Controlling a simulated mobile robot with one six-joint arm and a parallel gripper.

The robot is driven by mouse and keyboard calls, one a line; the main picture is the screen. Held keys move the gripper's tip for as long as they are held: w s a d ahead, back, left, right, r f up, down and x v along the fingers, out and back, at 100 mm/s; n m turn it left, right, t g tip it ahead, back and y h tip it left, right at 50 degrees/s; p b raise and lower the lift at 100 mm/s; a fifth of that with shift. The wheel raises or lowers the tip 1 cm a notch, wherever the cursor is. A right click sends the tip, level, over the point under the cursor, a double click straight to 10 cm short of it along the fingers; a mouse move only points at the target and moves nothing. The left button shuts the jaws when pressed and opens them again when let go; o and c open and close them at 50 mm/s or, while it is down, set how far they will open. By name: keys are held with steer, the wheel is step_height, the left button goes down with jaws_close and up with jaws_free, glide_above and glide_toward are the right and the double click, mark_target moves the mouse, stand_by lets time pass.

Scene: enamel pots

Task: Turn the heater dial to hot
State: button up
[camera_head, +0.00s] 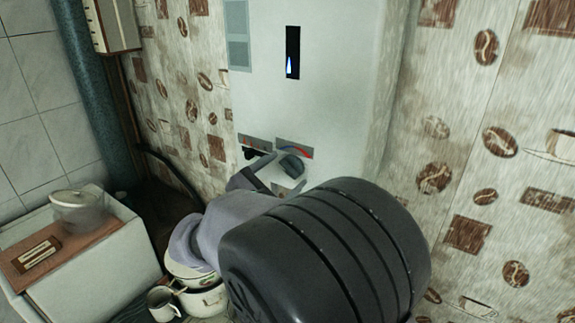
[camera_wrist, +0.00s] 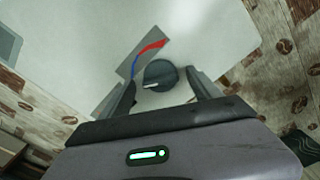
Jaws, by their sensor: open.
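The white heater (camera_head: 330,100) hangs on the wall. Its dark round dial (camera_head: 291,165) sits low on the front, below a grey plate with a blue-to-red arc (camera_head: 297,148). In the wrist view the dial (camera_wrist: 161,75) shows a pale mark at its lower left, and the arc (camera_wrist: 148,54) runs from blue to red above it. My gripper (camera_wrist: 160,79) is open, with one finger on each side of the dial and a small gap showing on both sides. In the head view my gripper (camera_head: 277,175) is partly hidden by my own arm.
A second dark knob (camera_head: 250,154) sits to the left on the heater front, close to my finger. A small window (camera_head: 292,53) shows a blue flame.

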steer(key=shift+w+d, duration=0.3)
steer(key=shift+w, duration=0.15)
steer(key=shift+c, duration=0.2)
steer(key=c, duration=1.3)
steer(key=shift+c, duration=0.2)
